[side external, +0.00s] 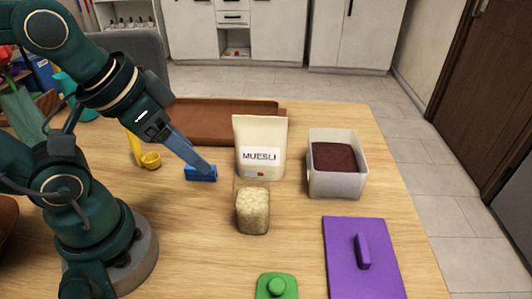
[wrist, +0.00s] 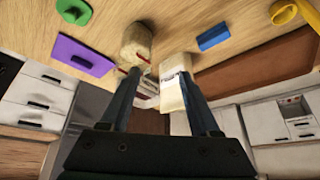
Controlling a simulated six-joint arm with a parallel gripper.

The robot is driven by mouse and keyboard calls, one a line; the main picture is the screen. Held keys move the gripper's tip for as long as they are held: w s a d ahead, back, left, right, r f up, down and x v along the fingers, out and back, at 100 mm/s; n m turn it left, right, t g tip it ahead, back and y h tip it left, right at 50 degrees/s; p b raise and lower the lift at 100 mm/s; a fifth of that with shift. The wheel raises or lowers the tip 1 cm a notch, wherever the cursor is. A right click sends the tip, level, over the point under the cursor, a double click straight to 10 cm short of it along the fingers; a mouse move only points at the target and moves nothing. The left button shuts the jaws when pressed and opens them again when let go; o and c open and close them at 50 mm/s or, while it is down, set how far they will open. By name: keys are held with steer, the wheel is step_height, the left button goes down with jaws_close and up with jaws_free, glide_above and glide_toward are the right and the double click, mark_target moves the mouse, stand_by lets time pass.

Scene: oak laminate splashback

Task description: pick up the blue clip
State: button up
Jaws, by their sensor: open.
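The blue clip (side external: 201,174) lies on the wooden table, left of the muesli bag, in the side view. It also shows in the wrist view (wrist: 214,38), up and to the right of my fingertips. My gripper (side external: 205,166) reaches down from the left, and its finger overlaps the clip in the side view. In the wrist view my gripper (wrist: 160,78) has its two fingers spread, with nothing held between them. The clip is outside the gap between the fingers. I cannot tell the exact height of the fingertips above the table.
A white tub (side external: 338,184), purple board (side external: 342,270) and green lid (side external: 277,286) are further right or nearer. A yellow scoop (side external: 150,159) and brown tray (side external: 215,123) lie left and behind.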

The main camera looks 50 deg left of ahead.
steer(key=w+a+f+m+g, duration=0.1)
steer(key=w+a+f+m, duration=0.1)
steer(key=a+f+m, duration=0.1)
steer(key=w+a+f+m+g, duration=0.2)
steer(key=a+f, duration=0.1)
steer(key=a, duration=0.1)
steer(key=w+a+f+m+g, duration=0.2)
steer(key=a+f+m, duration=0.1)
steer(key=a, duration=0.1)
steer(key=shift+w+a+f+m, duration=0.25)
steer(key=shift+f+m, duration=0.05)
steer(key=shift+f, duration=0.1)
steer(key=shift+s+a+f+g, duration=0.15)
steer(key=shift+s+f+g, duration=0.15)
steer(key=shift+f, duration=0.25)
steer(key=shift+w+f, duration=0.1)
steer(key=shift+f, duration=2.15)
jaws_close()
